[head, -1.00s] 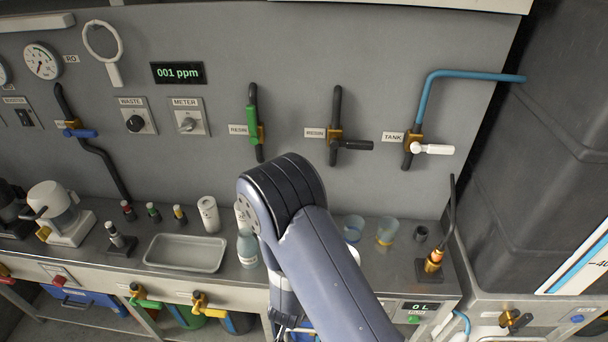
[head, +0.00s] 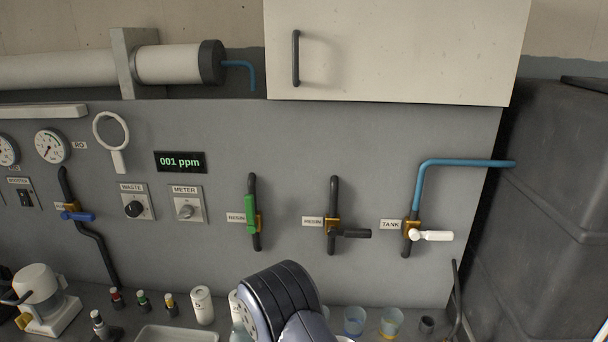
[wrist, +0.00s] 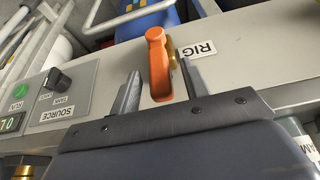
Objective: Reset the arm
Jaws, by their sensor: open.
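My gripper (wrist: 160,92) shows in the wrist view with its two fingers apart. An orange valve handle (wrist: 158,62) on a brass fitting, beside a RIG label (wrist: 199,49), lies between and beyond the fingertips. I cannot tell whether they touch it. In the head view my arm (head: 283,300) rises at the bottom centre, bent at its joint. The gripper itself is outside that view.
The wall panel holds a green-handled valve (head: 251,213), a black-handled valve (head: 350,233) and a white-handled TANK valve (head: 432,236). Bottles and cups (head: 391,320) stand on the bench. A cabinet (head: 400,50) hangs above. The wrist view shows a SOURCE switch box (wrist: 62,92).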

